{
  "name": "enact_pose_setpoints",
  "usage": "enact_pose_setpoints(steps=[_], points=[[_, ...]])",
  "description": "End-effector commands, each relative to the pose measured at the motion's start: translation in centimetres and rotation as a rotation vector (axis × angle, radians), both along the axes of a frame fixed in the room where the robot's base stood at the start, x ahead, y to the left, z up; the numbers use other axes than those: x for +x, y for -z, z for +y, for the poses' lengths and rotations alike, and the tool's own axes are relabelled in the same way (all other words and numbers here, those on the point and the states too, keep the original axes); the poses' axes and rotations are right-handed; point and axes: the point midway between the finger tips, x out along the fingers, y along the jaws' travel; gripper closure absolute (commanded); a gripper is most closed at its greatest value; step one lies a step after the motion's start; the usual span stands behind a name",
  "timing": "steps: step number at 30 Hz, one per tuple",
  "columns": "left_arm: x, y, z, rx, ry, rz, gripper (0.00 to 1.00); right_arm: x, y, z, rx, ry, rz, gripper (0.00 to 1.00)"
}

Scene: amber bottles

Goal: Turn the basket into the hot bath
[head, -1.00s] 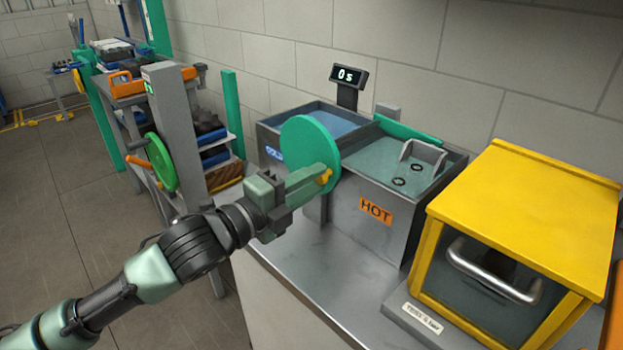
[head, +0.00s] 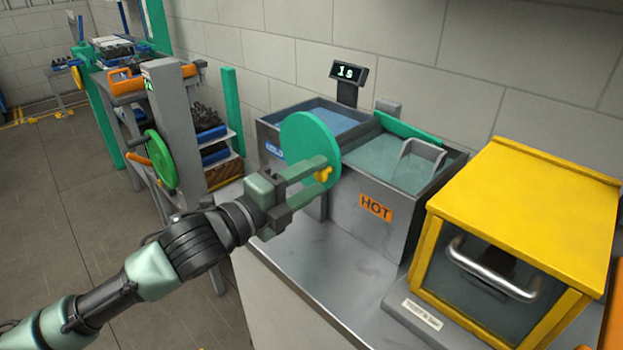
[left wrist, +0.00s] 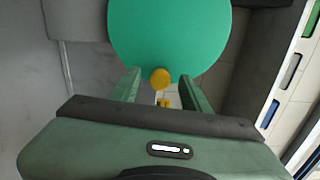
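The hot bath (head: 350,222) is a grey metal tank with an orange HOT label, holding greenish liquid. The basket's grey handle (head: 421,150) stands above the liquid in it; the rest of the basket is under the surface. A green wheel (head: 306,137) with a yellow knob (head: 325,174) is on the front of the tanks. My left gripper (head: 318,178) is open, its fingers apart on either side of the knob. The left wrist view shows the knob (left wrist: 160,79) between the parted fingers, with gaps on both sides. My right gripper is out of view.
The cold bath (head: 281,172) adjoins on the left. A timer (head: 348,73) behind the tanks reads 1 s. A yellow cabinet (head: 545,190) with a bar handle stands close on the right. A shelf rack with a green handwheel (head: 161,160) stands left. The counter front (head: 300,265) is clear.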

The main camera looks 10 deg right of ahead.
Motion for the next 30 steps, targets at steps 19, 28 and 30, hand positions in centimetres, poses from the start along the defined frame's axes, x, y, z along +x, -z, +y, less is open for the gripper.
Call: enact_pose_setpoints(steps=[19, 28, 30], points=[[-4.4, 0.1, 6.1, 0.001, -0.001, 0.001, 0.53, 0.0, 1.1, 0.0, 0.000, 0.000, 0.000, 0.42], [-4.6, 0.0, 6.3, -0.001, 0.001, 0.001, 0.53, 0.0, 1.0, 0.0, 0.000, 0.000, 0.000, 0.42], [-4.6, 0.1, 6.3, -0.002, 0.000, 0.004, 0.53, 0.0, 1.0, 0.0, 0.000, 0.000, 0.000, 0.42]])
